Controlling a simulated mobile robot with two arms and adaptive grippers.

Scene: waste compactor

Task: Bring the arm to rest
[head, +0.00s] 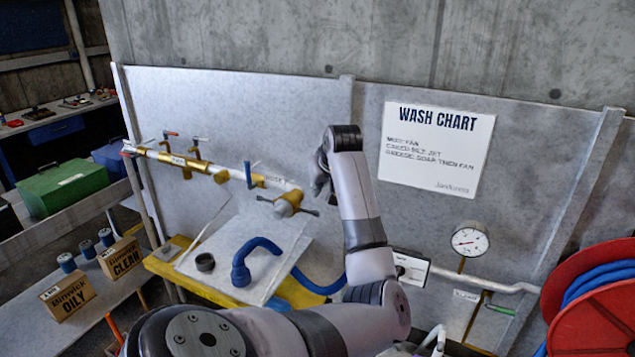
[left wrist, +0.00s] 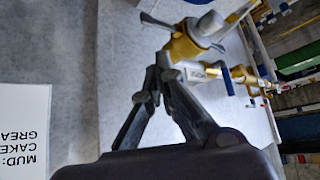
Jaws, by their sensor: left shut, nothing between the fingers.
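My left gripper (head: 319,182) is raised in front of the grey wall panel, just right of the end valve on the brass and white pipe. Its arm bends up from the bottom of the head view. In the left wrist view its dark fingers (left wrist: 160,72) come together at the tips with nothing between them. The end valve (head: 289,203) has a two-armed handle; in the left wrist view the valve (left wrist: 186,46) shows just beyond the fingertips. I cannot tell the exact gap between them. My right gripper does not show.
The wash chart (head: 437,148) and a pressure gauge (head: 470,239) are right of the arm. A blue hose (head: 262,246) lies on the white board below the pipe. A red hose reel (head: 592,315) stands far right. Labelled boxes (head: 67,297) sit on the left bench.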

